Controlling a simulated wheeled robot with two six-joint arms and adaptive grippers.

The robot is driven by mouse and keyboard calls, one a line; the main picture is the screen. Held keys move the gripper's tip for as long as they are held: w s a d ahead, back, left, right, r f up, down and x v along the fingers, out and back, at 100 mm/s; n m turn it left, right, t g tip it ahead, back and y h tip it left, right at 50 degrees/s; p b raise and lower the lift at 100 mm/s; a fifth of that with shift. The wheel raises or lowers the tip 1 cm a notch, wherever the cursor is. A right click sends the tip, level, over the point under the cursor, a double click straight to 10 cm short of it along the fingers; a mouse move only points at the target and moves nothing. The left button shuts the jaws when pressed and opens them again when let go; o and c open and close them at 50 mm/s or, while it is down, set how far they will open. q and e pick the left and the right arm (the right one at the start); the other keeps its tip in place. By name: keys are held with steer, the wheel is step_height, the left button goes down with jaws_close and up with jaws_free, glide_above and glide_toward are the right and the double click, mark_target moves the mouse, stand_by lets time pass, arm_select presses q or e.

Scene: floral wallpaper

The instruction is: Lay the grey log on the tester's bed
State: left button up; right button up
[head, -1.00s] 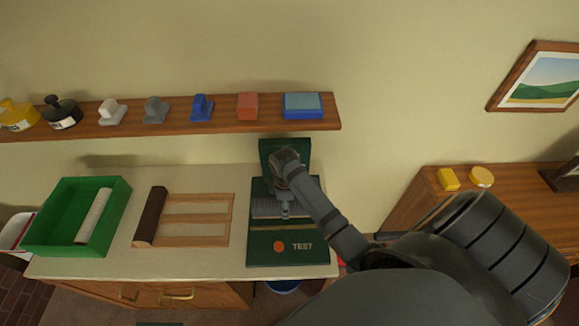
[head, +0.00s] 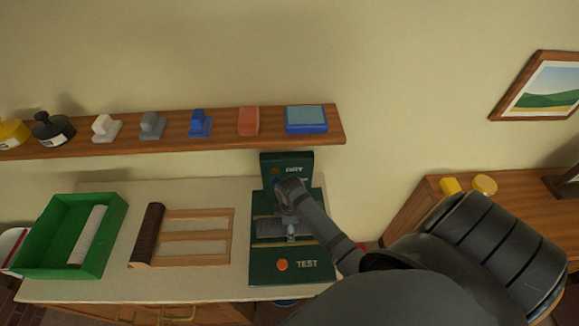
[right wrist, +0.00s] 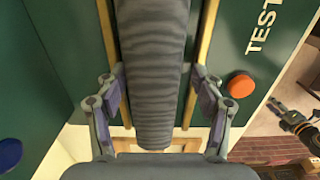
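The grey log (head: 265,228) lies crosswise on the bed of the dark green tester (head: 268,266). In the right wrist view the log (right wrist: 152,70) runs between two brass rails on the tester. My right gripper (head: 291,228) is low over the log, hiding its middle in the head view. In the right wrist view the right gripper's fingers (right wrist: 158,105) straddle the log with a gap on each side, so it looks open. What looks like my left gripper (right wrist: 300,125) shows small at the right edge; its opening is unclear.
A wooden rack (head: 183,262) with a dark brown log (head: 147,235) stands left of the tester. Further left is a green tray (head: 42,273) with a pale log (head: 88,236). A shelf (head: 170,136) with stamps and bottles runs above. The tester's red button (head: 282,265) is near its front.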

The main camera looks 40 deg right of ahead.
steer(key=shift+w+d, duration=0.1)
steer(key=shift+w, duration=0.2)
step_height(320, 180, up, 5)
steer(key=shift+f+b, duration=0.2)
steer(key=shift+b, duration=0.55)
step_height(320, 180, up, 7)
steer(key=shift+f, duration=0.15)
arm_select(q)
steer(key=shift+s+a+f, duration=0.25)
steer(key=shift+s+f, duration=0.8)
steer(key=shift+s, duration=0.15)
arm_select(e)
steer(key=shift+r, duration=0.35)
